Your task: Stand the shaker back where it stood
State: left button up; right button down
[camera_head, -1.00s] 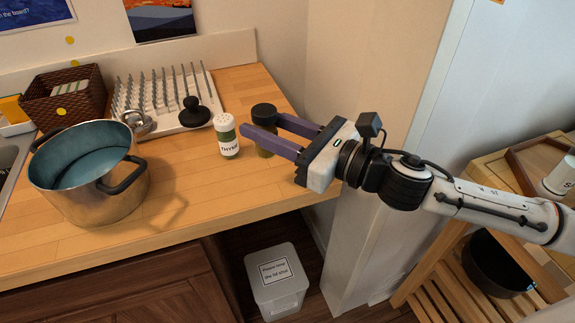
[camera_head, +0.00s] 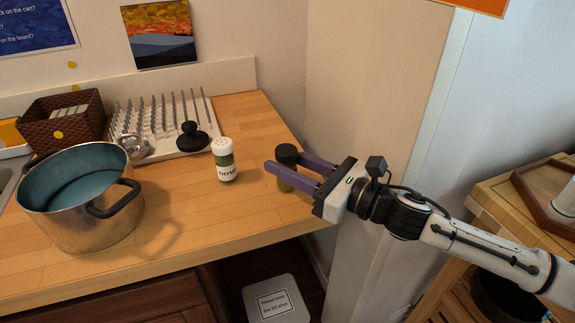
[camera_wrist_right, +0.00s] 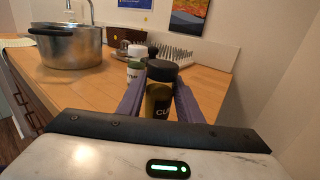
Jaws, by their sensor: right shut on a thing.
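My right gripper (camera_head: 286,168) comes in from the right over the counter's right end. It is shut on a dark-capped shaker (camera_head: 287,152) that stands upright between its purple fingers. In the right wrist view the held shaker (camera_wrist_right: 158,103) has a black lid, a brownish-yellow body and a label starting with "CU". Its base is hidden, so I cannot tell whether it touches the counter. A white-capped thyme shaker (camera_head: 224,161) stands upright on the counter to the left, apart from the gripper. My left gripper is not in view.
The wooden counter (camera_head: 190,222) has free room in front of the thyme shaker. A steel pot (camera_head: 88,220) stands left. A white peg rack (camera_head: 165,145) and brown basket (camera_head: 62,120) are behind. A lidded bin (camera_head: 276,300) is below; a wooden cart (camera_head: 500,200) is right.

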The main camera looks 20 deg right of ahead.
jog(key=shift+f, duration=0.15)
jog(key=c, duration=1.3)
grip_release()
jog(key=shift+o, duration=0.2)
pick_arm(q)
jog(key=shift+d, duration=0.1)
pick_arm(e)
jog(key=b+v, duration=0.2)
jog(key=v, duration=0.7)
jog(key=shift+s+b, duration=0.15)
jog(key=shift+b, duration=0.25)
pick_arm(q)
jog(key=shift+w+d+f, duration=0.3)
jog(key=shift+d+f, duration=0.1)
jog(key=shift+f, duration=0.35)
pick_arm(e)
jog(key=shift+r+v, duration=0.2)
jog(key=shift+v, duration=1.15)
